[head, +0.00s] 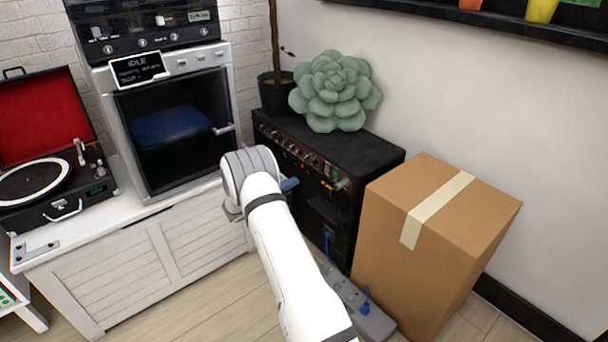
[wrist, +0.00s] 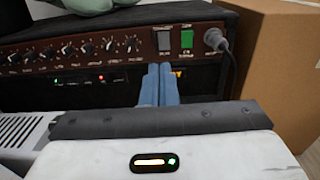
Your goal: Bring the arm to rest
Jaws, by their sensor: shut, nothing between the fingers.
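My white arm (head: 278,245) reaches up from the bottom of the head view toward the black amplifier (head: 372,158). My gripper shows in the wrist view as two blue fingers (wrist: 158,84) pressed together, shut with nothing between them. They point at the amplifier's front panel (wrist: 75,50), just below a grey switch and a green switch (wrist: 187,40). In the head view only a bit of blue finger (head: 290,184) shows past the wrist. I cannot tell whether the fingertips touch the panel.
A cardboard box (head: 400,262) stands close to the amplifier's right. A power strip (head: 362,310) with blue plugs lies on the floor. A green succulent cushion (head: 336,92) sits on the amplifier. A white cabinet (head: 195,243) bears a glass-doored machine (head: 170,125) and a record player (head: 60,195).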

